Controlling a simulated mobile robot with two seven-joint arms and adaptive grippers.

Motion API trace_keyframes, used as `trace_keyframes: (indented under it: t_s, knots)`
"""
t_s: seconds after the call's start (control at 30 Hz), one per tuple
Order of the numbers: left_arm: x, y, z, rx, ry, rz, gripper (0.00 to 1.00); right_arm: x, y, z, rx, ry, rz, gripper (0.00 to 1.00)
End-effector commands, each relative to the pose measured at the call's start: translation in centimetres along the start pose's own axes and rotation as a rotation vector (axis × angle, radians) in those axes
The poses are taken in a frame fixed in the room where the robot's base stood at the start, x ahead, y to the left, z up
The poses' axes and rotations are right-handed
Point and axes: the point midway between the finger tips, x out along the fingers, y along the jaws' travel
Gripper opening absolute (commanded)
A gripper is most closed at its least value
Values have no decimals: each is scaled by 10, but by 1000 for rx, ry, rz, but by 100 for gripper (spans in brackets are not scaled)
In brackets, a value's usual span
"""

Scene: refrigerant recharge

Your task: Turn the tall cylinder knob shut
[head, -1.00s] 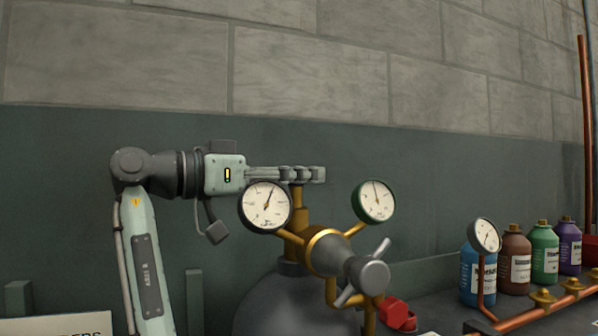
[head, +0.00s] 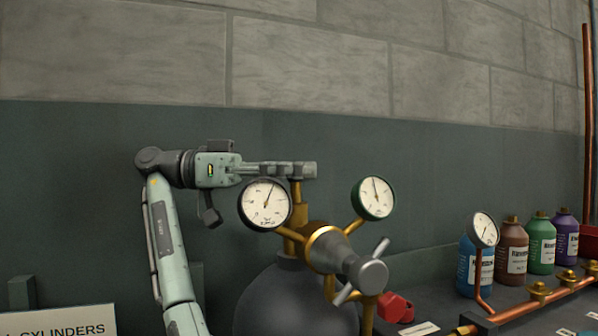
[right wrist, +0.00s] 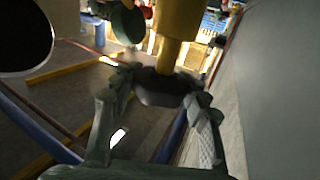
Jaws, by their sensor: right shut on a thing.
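The tall cylinder is dark grey (head: 290,300) with a brass valve stem (head: 296,191) rising from its top. My right gripper (head: 303,170) is level at the top of the stem in the head view, its fingers covering the knob there. In the right wrist view, the dark round knob (right wrist: 160,88) sits between the two fingers, on the end of the brass stem (right wrist: 178,40). The right gripper is shut on the knob. How far the knob is turned cannot be told. My left gripper is in neither view.
A white-faced gauge (head: 265,204) and a green-rimmed gauge (head: 373,198) flank the stem just below my gripper. A regulator with a grey T-handle (head: 367,274) projects in front. Several bottles and copper piping (head: 545,312) stand at right. The wall behind is bare.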

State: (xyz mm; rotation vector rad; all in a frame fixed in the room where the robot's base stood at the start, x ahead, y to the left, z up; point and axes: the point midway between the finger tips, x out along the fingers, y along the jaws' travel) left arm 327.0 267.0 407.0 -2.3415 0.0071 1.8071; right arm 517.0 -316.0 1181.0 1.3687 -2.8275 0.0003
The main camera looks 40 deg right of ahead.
Motion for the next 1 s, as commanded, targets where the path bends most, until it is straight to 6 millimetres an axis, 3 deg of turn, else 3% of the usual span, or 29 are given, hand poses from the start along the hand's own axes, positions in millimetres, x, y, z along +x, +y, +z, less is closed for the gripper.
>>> trace_keyframes:
  t_s: [0.4,0.43,0.6,1.0]
  knots:
    - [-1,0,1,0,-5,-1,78,0,0,0,-1,1,8,16]
    - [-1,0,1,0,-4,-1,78,0,0,0,-1,1,8,47]
    - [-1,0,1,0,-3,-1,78,0,0,0,-1,1,8,68]
    - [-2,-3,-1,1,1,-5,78,0,0,-8,1,0,8,68]
